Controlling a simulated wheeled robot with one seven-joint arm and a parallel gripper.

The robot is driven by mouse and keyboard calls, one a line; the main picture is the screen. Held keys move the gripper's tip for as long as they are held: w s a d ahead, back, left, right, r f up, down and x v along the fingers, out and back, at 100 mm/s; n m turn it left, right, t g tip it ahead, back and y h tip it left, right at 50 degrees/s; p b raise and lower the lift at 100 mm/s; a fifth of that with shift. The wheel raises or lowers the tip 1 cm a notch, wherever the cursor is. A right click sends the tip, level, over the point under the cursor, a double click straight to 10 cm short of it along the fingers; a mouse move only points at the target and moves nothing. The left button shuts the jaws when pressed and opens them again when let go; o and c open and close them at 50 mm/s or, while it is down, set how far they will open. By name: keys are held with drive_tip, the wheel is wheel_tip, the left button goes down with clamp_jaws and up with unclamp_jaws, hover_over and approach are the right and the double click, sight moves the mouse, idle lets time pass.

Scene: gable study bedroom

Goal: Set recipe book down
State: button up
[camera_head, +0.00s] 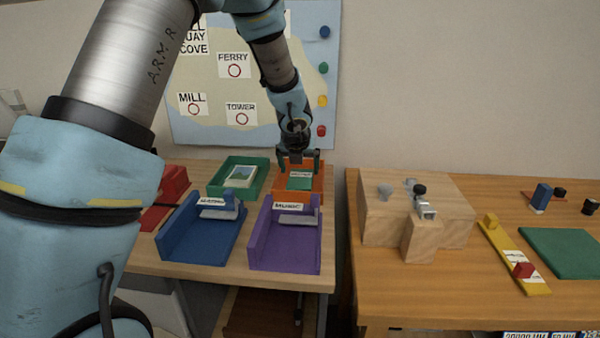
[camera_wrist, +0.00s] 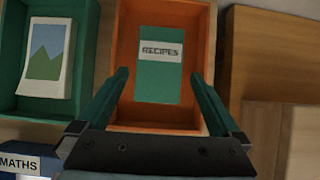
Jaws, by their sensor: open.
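The recipe book (camera_wrist: 159,75) is green with a white label reading RECIPES. It lies flat inside the orange tray (camera_wrist: 203,40). In the head view the book (camera_head: 299,183) shows inside the orange tray (camera_head: 313,170) at the back of the left desk. My gripper (camera_head: 299,158) is above the orange tray, pointing down. In the wrist view my gripper (camera_wrist: 162,80) has its two green fingers spread wide, with the book seen between and beyond them. Nothing is held. The contact of the fingers with the tray cannot be told.
A green tray (camera_head: 222,163) with a picture card stands left of the orange tray. A blue tray (camera_head: 190,247) and a purple MUSIC tray (camera_head: 283,259) stand in front. A wooden block stand (camera_head: 385,225) is on the right desk, across a gap.

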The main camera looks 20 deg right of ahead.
drive_tip(key=p+v, duration=0.2)
drive_tip(key=v, duration=0.6)
drive_tip(key=s+a+n+g+y, duration=0.2)
drive_tip(key=a+n+y, duration=0.1)
drive_tip(key=a+n, duration=1.8)
drive_tip(key=s+a+n+g, duration=0.1)
drive_tip(key=s+a+n, duration=0.4)
drive_tip(key=n, duration=0.5)
drive_tip(key=s+a+f+n+g, duration=0.1)
drive_tip(key=s+a+n, duration=0.4)
drive_tip(key=a+n, duration=0.3)
drive_tip(key=shift+s+a+n, duration=0.25)
drive_tip(key=shift+a+n, duration=0.05)
drive_tip(key=shift+n, duration=0.6)
